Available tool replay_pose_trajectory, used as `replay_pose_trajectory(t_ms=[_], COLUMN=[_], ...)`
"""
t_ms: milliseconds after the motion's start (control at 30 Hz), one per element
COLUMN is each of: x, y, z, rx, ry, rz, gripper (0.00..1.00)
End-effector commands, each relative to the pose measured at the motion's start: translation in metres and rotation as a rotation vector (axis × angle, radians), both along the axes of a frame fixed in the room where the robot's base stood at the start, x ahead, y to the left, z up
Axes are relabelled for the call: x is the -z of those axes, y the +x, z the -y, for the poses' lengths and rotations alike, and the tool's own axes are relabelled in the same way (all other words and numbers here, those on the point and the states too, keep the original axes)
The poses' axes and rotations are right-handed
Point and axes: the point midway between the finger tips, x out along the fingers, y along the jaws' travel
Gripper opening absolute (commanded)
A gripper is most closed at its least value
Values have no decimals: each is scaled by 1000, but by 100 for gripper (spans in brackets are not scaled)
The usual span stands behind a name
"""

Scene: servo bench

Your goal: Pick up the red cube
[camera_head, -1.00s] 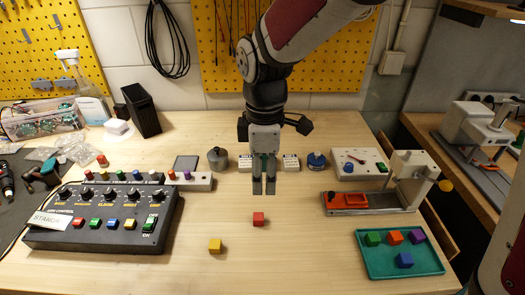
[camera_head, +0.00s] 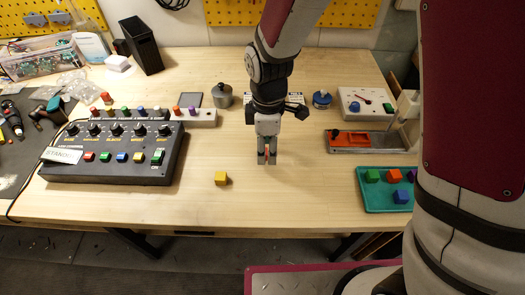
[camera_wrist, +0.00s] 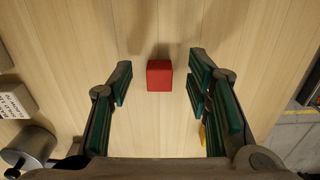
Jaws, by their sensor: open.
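The red cube (camera_wrist: 160,75) sits on the wooden bench top between the fingertips in the wrist view, with bare wood showing on both sides of it. My gripper (camera_wrist: 159,88) is open, its green-padded fingers spread left and right of the cube. In the head view my gripper (camera_head: 267,160) points down at the bench. Only a small red part of the cube (camera_head: 267,155) shows between its fingers there; the rest is hidden. I cannot tell the exact fingertip height above the wood.
A yellow cube (camera_head: 221,178) lies left and nearer. A black control box (camera_head: 110,150) stands at left. A green tray (camera_head: 372,199) with coloured cubes is at right, partly hidden by my arm. A grey metal pot (camera_head: 224,96) and a blue round item (camera_head: 322,99) stand behind.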

Motion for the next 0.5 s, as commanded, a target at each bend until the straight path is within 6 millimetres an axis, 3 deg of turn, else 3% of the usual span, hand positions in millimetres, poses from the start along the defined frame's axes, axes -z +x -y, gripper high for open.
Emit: replay_pose_trajectory(t_ms=[100, 367, 400, 500], x=[10, 12, 12, 12], y=[0, 0, 0, 0], z=[0, 0, 0, 0], rx=[0, 0, 0, 1], ry=[-1, -1, -1, -1], rz=[0, 1, 1, 1], gripper=[45, 45, 36, 22])
